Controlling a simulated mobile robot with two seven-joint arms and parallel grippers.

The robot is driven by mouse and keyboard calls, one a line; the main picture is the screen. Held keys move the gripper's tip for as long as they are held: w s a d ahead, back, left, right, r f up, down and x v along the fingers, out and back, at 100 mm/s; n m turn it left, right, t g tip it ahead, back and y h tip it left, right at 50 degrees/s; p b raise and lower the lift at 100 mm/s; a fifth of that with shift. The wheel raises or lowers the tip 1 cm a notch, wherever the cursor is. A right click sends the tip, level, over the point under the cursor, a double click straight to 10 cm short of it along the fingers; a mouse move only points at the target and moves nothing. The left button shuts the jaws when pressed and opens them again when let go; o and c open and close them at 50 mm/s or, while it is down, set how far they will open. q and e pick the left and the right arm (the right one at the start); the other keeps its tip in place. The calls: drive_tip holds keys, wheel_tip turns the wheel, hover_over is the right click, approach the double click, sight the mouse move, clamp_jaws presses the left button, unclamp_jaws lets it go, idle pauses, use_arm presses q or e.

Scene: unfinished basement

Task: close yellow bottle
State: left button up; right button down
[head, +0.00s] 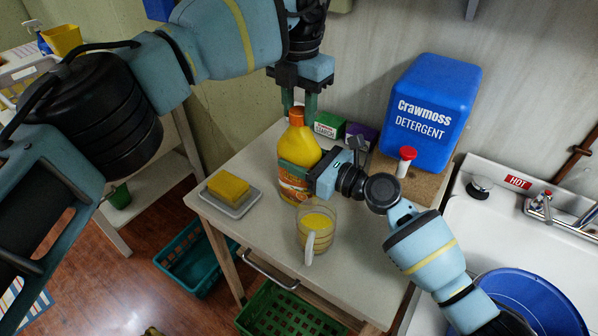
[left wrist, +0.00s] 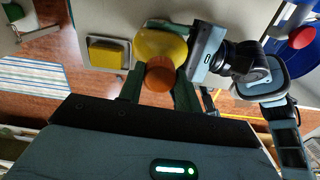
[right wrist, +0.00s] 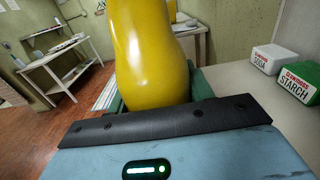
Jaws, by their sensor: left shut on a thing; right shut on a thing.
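The yellow bottle (head: 299,148) stands upright on the small table, with an orange label low on its body. Its orange cap (head: 297,117) sits at the top of the bottle; whether it is fully seated I cannot tell. My left gripper (head: 299,104) points down from above and is shut on the cap, which also shows between its fingers in the left wrist view (left wrist: 160,74). My right gripper (head: 314,180) comes in from the right and is shut on the bottle's body, which fills the middle of the right wrist view (right wrist: 145,50).
A glass mug (head: 316,228) with yellow contents stands in front of the bottle. A yellow sponge on a dish (head: 243,208) lies left. A sink (head: 490,250) is at right.

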use_arm(q)
drive_tip(key=m, duration=1.2)
drive_tip(key=shift+m, duration=0.4)
drive_tip(key=m, duration=0.4)
drive_tip(key=shift+m, duration=0.4)
drive_tip(key=o, duration=1.1)
drive_tip(key=shift+r, duration=2.2)
drive_tip(key=shift+c, duration=0.6)
